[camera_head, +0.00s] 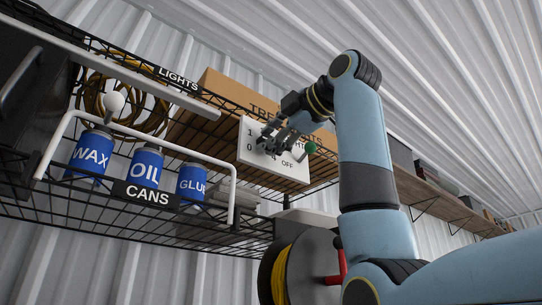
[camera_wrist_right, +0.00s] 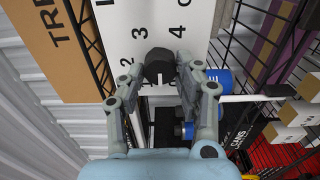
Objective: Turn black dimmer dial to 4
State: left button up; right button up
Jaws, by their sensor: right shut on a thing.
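The white panel (camera_head: 250,133) with printed numbers and the word OFF hangs at the front of the shelf in the head view. The panel also shows in the right wrist view (camera_wrist_right: 158,14), where I read 2, 3 and 4. The black dimmer dial (camera_wrist_right: 158,62) sits between the fingers of my right gripper (camera_wrist_right: 158,72), which is shut on it. In the head view my right gripper (camera_head: 275,140) covers the dial. I cannot tell for sure which number the dial points to. A green-tipped switch (camera_head: 309,147) is to the right on the panel. My left gripper is not in view.
A cardboard box (camera_head: 225,88) stands behind the panel on the black wire shelf. A white rail (camera_head: 150,139) runs before the blue WAX (camera_head: 91,152), OIL (camera_head: 146,168) and GLUE (camera_head: 191,181) cans at left. A yellow cable reel (camera_head: 303,265) is below.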

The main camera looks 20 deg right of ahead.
jog(key=n+b, duration=0.4)
jog(key=n, duration=0.6)
jog(key=n+b, duration=0.5)
jog(key=n, duration=0.5)
jog(key=n+b, duration=0.4)
jog(key=n, duration=0.6)
jog(key=shift+w+d+f, duration=0.2)
jog(key=shift+d+f, duration=0.05)
dwell(0.8)
dwell(0.5)
jog(key=o, duration=1.1)
jog(key=shift+r, duration=0.1)
jog(key=shift+o, duration=0.2)
jog(key=shift+s, duration=0.1)
